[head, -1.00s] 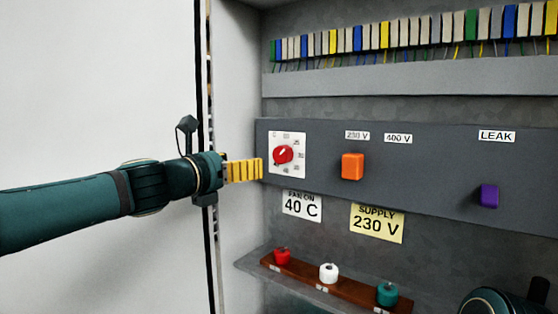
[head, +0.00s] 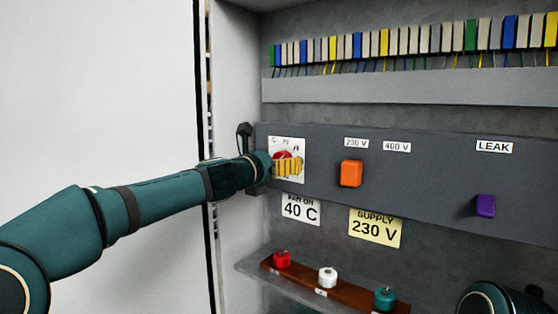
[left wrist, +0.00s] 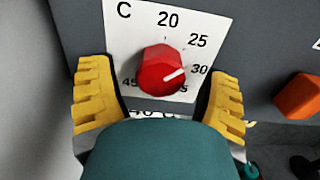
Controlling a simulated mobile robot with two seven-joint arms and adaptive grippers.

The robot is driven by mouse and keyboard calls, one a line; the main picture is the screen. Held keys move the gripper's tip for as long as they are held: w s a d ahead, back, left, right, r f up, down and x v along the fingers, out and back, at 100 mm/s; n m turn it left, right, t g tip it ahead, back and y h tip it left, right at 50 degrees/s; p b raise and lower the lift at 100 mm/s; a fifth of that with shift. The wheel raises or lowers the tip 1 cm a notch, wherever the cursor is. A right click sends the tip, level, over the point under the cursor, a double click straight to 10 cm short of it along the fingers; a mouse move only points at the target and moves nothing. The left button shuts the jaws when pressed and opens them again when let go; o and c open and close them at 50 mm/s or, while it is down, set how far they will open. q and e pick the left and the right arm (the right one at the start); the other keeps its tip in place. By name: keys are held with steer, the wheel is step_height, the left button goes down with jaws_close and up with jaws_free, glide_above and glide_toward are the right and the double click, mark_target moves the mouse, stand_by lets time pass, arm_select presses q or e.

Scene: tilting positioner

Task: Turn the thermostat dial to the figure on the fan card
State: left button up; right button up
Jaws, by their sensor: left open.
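The thermostat dial is a red knob (left wrist: 162,70) with a white pointer line on a white scale plate (left wrist: 200,22). In the left wrist view the pointer is directed right, close to the 30 mark. The knob also shows in the head view (head: 281,156), partly covered by my left gripper (head: 288,167). My left gripper's yellow fingers (left wrist: 159,105) are open, one on each side of the knob, with gaps to it. The fan card (head: 300,209) below the plate reads "FAN ON 40 C". My right gripper is not clearly visible.
An orange switch (head: 351,173) and a purple switch (head: 485,206) stick out of the grey panel (head: 425,180). A yellow supply card (head: 375,228) reads 230 V. Red, white and teal pieces sit on a brown strip (head: 306,278) below. A dark teal rounded part shows at the lower right.

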arm_select(q)
steer(key=c, duration=1.2)
